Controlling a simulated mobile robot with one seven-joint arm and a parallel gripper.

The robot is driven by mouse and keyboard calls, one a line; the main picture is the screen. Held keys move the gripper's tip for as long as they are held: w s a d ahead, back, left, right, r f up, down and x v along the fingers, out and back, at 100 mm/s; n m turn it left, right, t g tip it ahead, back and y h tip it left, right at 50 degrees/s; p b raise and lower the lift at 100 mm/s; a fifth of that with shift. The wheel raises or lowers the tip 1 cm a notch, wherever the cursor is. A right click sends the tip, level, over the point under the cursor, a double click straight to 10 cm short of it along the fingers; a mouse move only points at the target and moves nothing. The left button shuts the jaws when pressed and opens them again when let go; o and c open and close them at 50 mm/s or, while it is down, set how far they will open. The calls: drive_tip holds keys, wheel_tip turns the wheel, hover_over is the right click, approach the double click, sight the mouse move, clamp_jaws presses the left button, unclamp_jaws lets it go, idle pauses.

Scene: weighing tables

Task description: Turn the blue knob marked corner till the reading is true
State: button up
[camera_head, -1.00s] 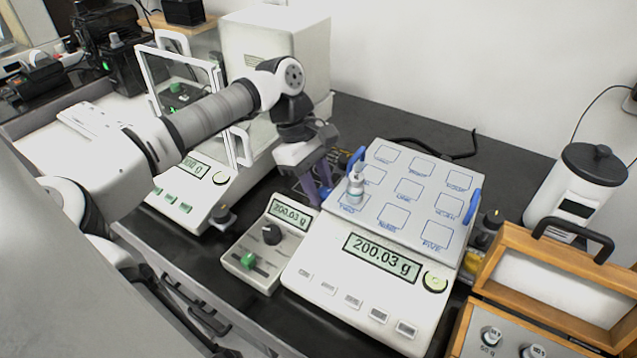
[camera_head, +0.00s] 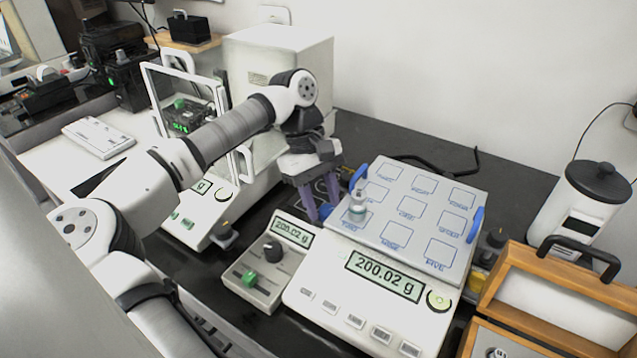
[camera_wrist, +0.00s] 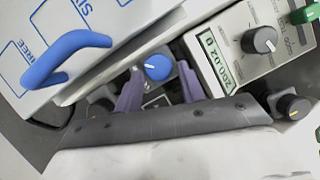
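The blue knob (camera_wrist: 157,66) shows in the wrist view beside the weighing pan, with a pale pointer line on its top. My gripper (camera_wrist: 160,72) has its two purple fingers on either side of the knob, with small gaps showing, so it looks open around it. In the head view my gripper (camera_head: 318,208) is low at the pan's left side and hides the knob. The big scale's display (camera_head: 385,274) reads 200.02 g. A metal weight (camera_head: 358,207) stands upright on the pan's square marked TWO.
A small box (camera_head: 262,283) with a black knob, green slider and matching display stands left of the scale. Blue handles (camera_head: 475,224) rise at the pan's sides. A glass-doored balance stands behind my arm; a wooden case (camera_head: 553,283) is at right.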

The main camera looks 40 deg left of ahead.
drive_tip(key=v, duration=1.3)
drive_tip(key=shift+a+r, duration=0.15)
drive_tip(key=shift+r, duration=0.1)
